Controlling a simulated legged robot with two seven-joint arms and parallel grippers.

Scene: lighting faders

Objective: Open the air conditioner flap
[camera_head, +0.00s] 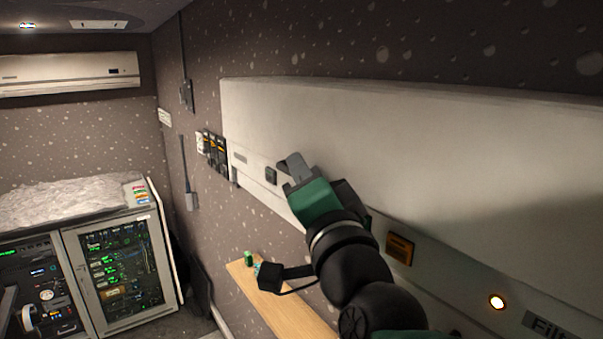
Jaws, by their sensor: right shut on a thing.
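A long white air conditioner (400,130) fills the right wall close to me. Its broad front flap (450,170) lies above a lower strip with labels, an orange switch and a lit lamp. My right gripper (291,166), green and black with grey fingers, is at the flap's lower edge towards its far left end. It is shut there on the flap edge, though the exact contact is partly hidden by the fingers. The flap seems to lie close to the unit; any gap is hard to see. My left gripper is not in view.
A smaller white wall unit (60,72) hangs at the upper left. A rack cabinet (70,225) with lit electronics stands below it. A wooden shelf (300,317) with a small green object (249,258) lies below my right arm. An orange switch (399,249) and lamp (497,301) are at the right.

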